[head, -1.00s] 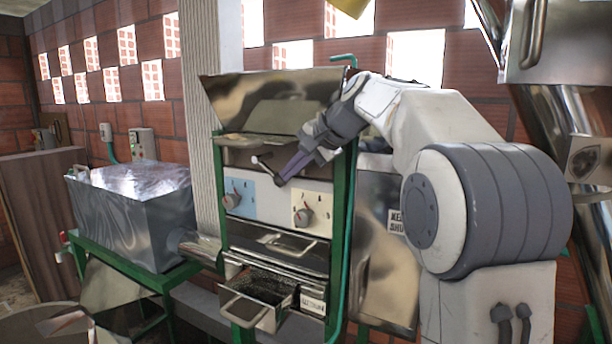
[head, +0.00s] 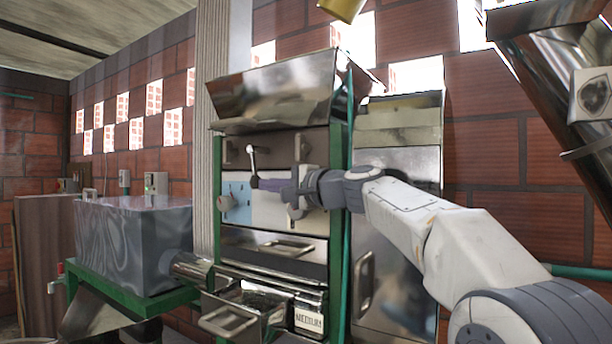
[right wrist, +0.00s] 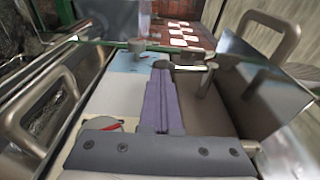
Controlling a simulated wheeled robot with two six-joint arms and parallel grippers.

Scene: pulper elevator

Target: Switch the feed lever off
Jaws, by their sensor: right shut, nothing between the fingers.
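The feed lever (head: 253,166) is on the upper part of the machine's front panel. Its thin bar hangs nearly straight down from a light metal pivot to a dark round knob. In the right wrist view the lever bar (right wrist: 188,68) runs sideways from the knob at the fingertips to the pivot post. My right gripper (head: 264,184) reaches in from the right, with its purple fingers closed together and empty. The fingertips (right wrist: 161,72) are right beside the knob and seem to touch it; the exact contact is hard to see. My left gripper is out of view.
Below the lever are a blue panel (head: 236,200) with a dial and a white panel, partly behind my gripper. Drawer handles (head: 284,246) stick out lower down. A green frame post (head: 217,190) stands at left. A grey metal tank (head: 135,240) stands further left.

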